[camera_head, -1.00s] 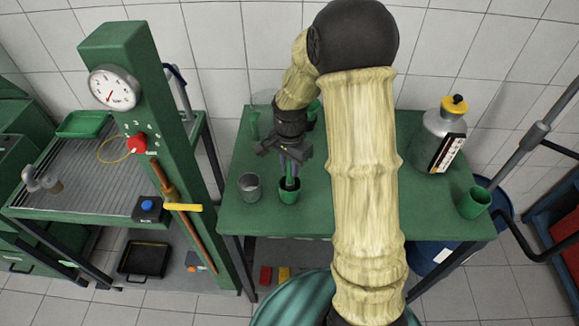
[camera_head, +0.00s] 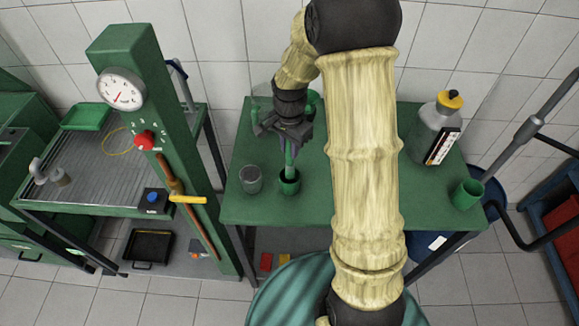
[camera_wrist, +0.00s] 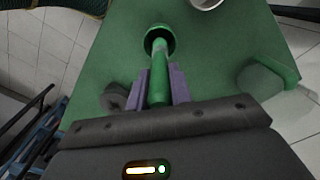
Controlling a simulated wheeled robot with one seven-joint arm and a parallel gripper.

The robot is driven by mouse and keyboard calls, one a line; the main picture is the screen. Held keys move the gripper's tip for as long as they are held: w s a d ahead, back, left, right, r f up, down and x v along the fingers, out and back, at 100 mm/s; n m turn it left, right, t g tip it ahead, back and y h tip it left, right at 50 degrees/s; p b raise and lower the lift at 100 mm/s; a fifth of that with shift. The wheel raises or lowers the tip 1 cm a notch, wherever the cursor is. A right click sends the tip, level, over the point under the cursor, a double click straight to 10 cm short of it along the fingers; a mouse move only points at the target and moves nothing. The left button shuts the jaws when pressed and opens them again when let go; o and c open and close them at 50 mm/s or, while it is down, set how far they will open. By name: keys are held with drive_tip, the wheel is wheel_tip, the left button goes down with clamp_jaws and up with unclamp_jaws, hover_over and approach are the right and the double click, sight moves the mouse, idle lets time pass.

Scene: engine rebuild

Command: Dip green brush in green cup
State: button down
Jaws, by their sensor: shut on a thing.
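My gripper (camera_head: 288,143) is shut on the green brush (camera_head: 289,156) and holds it upright above the green table. In the wrist view, the purple fingers stand on either side of the brush (camera_wrist: 160,82). The brush's lower end reaches the mouth of the green cup (camera_head: 289,187), near the table's front edge. The wrist view also shows the brush's far end inside the outline of this cup (camera_wrist: 172,40). The tip is hidden, so I cannot tell how deep it sits.
Another green cup (camera_head: 467,194) stands at the table's right front corner, near a grey bottle with a yellow cap (camera_head: 436,130). A green press column (camera_head: 180,160) rises left of the table (camera_head: 390,205).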

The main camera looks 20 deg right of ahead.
drive_tip(key=shift+r+p, duration=1.75)
drive_tip(key=shift+r, duration=0.7)
idle(0.6)
drive_tip(key=shift+r+p, duration=1.7)
drive_tip(key=shift+r, duration=0.3)
drive_tip(key=shift+f, duration=0.1)
